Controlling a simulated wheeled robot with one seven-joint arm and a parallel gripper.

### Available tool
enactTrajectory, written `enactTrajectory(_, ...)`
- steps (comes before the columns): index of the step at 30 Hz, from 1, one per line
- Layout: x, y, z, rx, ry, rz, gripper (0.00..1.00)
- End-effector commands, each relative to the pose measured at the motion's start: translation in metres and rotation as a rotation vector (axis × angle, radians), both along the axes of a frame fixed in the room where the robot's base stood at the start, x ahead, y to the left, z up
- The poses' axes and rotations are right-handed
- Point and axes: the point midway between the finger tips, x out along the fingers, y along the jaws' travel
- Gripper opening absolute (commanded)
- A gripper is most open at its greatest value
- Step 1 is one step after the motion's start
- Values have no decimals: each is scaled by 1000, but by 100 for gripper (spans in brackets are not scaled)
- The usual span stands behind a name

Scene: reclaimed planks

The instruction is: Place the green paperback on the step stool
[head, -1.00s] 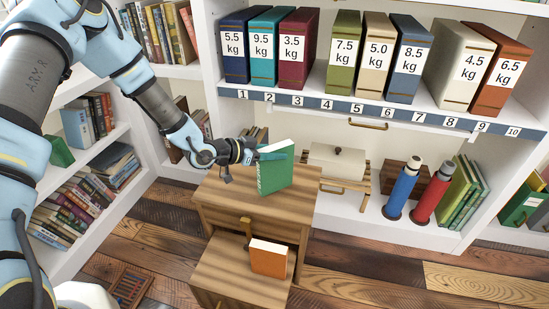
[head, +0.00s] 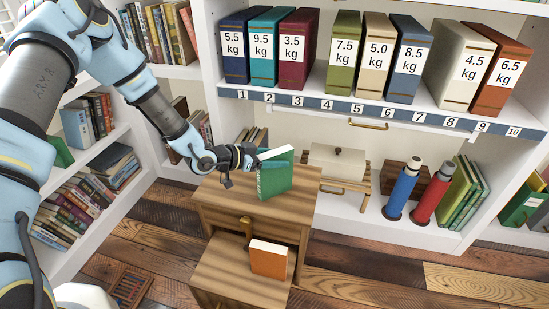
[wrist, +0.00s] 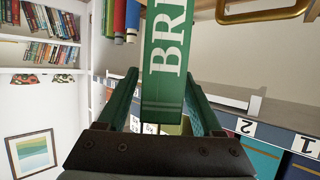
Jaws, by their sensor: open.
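The green paperback (head: 275,178) stands upright on the top step of the wooden step stool (head: 222,194), spine toward my gripper. My gripper (head: 272,163) comes in from the left at the book's upper part. In the wrist view, the book's green spine (wrist: 163,60) with white letters lies between my two open fingers (wrist: 160,108). A gap shows beside the spine on the left; contact on the right is hard to tell. The book's lower edge appears to rest on the step.
An orange book (head: 268,259) stands on the stool's lower step. Behind is a white shelf with numbered, weight-labelled binders (head: 342,52). A cream box (head: 336,160) and blue and red bottles (head: 404,188) stand on its lower level. Bookshelves (head: 98,135) are at left.

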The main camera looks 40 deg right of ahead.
Motion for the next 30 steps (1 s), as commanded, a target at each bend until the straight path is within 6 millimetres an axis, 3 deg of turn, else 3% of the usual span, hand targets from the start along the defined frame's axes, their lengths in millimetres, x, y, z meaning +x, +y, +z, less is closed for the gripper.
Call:
enactTrajectory(5,3,9,7,1,-1,2,67)
enactTrajectory(19,21,91,42,0,-1,2,67)
enactTrajectory(24,24,106,47,1,-1,1,67)
enactTrajectory(30,24,109,49,0,0,-1,67)
